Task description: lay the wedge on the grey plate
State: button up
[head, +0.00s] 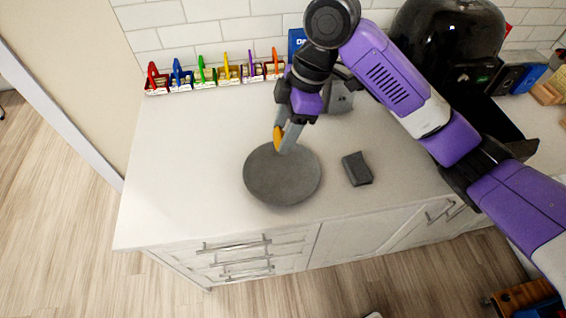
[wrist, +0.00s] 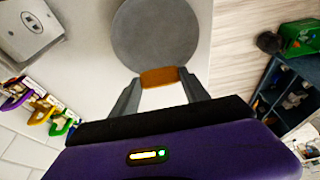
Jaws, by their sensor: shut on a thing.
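The grey plate (head: 282,180) is round and lies flat on the white counter, with nothing seen on it. It also shows in the wrist view (wrist: 155,32). My gripper (head: 284,143) points down at the plate's back edge. It is shut on an orange wedge (head: 278,139), held between the fingertips. In the wrist view the wedge (wrist: 160,78) spans the two fingers and overlaps the plate's near rim. I cannot tell whether the wedge touches the plate; one finger partly hides it in the head view.
A dark grey block (head: 357,169) lies right of the plate. Several coloured padlock-like items (head: 202,78) line the wall at the back. A grey box (head: 339,97) stands behind my gripper. A black rounded appliance (head: 450,40) is at back right. The counter left of the plate is clear.

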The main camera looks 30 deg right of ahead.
aim_at(280, 174)
notch_tip(280, 174, down, 13)
jog(key=shift+r+p, duration=0.15)
jog(key=shift+p, duration=0.55)
jog(key=shift+f, duration=0.2)
jog(key=o, duration=1.3)
jog(key=shift+r, duration=0.1)
jog(key=b+v, duration=0.2)
jog(key=v, duration=1)
jog(key=shift+r, duration=0.15)
